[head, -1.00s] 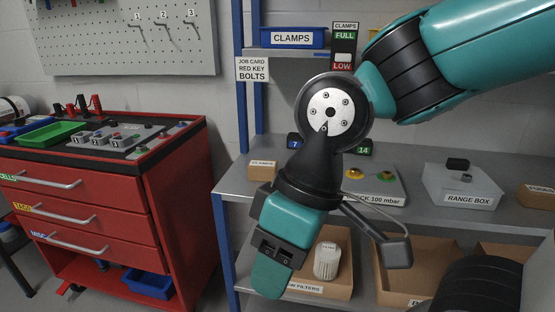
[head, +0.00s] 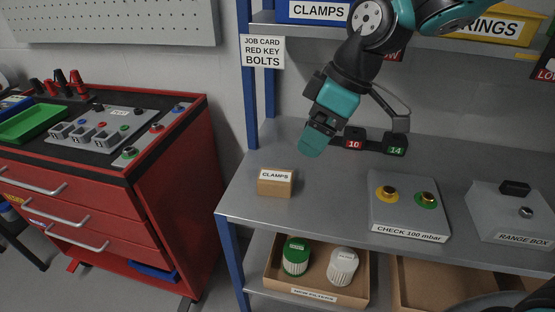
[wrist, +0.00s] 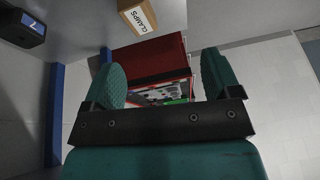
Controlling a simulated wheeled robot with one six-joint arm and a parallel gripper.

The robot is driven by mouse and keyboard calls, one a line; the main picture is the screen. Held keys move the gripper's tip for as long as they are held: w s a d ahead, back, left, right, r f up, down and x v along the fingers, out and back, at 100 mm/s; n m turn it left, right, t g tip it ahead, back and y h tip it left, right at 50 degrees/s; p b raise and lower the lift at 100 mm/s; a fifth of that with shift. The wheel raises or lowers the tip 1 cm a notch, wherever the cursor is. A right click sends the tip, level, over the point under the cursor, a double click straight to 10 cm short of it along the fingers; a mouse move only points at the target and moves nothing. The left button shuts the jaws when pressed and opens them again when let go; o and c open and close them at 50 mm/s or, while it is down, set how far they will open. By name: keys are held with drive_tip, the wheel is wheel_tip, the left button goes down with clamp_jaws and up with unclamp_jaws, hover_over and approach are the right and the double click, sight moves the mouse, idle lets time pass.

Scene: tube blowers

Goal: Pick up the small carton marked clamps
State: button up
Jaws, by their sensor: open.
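The small brown carton marked CLAMPS (head: 275,188) sits on the left end of the grey middle shelf, near its front edge, label showing. It also shows in the wrist view (wrist: 139,17) at the top, beyond the fingers. My gripper (head: 314,141) is above the shelf, up and to the right of the carton and apart from it. In the wrist view my gripper (wrist: 165,80) has its two teal fingers spread wide with nothing between them. In the head view the fingers overlap, so the gap is hidden.
The check unit (head: 408,210) and range box (head: 510,212) stand right on the grey shelf (head: 330,190). Black blocks numbered 10 (head: 354,139) and 14 (head: 396,144) are behind my gripper. A blue post (head: 247,70) rises left of the carton. A CLAMPS bin (head: 315,11) is above.

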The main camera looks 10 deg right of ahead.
drive_tip(key=n+p, duration=0.1)
drive_tip(key=n, duration=0.1)
approach(276, 176)
drive_tip(key=x, duration=0.4)
drive_tip(key=shift+w+f, duration=0.2)
drive_tip(key=shift+w, duration=0.15)
drive_tip(key=shift+s+x, duration=0.15)
drive_tip(key=shift+x, duration=1.4)
drive_tip(key=shift+s+x, duration=0.1)
drive_tip(key=shift+x, duration=1.45)
drive_tip(key=shift+c, duration=0.2)
drive_tip(key=c, duration=1)
